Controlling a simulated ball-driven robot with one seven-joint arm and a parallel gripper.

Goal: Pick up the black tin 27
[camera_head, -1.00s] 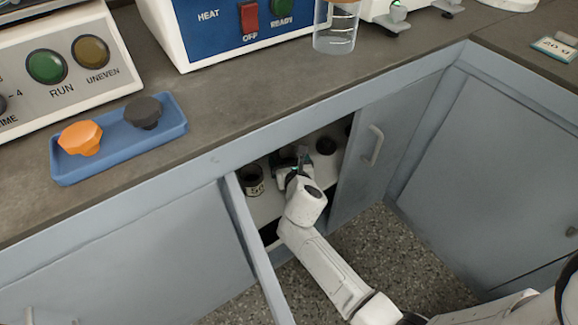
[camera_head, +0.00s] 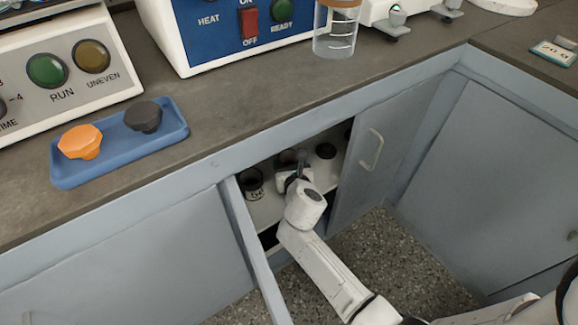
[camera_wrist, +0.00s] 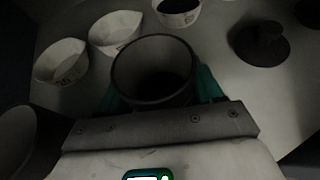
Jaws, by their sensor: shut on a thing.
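My gripper (camera_wrist: 155,88) is inside the open cabinet, its teal fingers on either side of a dark, open-topped round tin (camera_wrist: 155,70). It is shut on this tin. The tin looks upright and empty inside; no number on it can be read, so I cannot tell whether it is 27. In the head view my wrist covers most of the gripper, and a dark round shape (camera_head: 287,157) shows just behind it. Another dark tin with a pale numbered label (camera_head: 253,188) stands on the shelf to the left.
A black knobbed object (camera_wrist: 260,43) is at the right. Open cabinet doors flank my arm (camera_head: 255,250). A blue tray (camera_head: 120,140) holds knobs on the counter.

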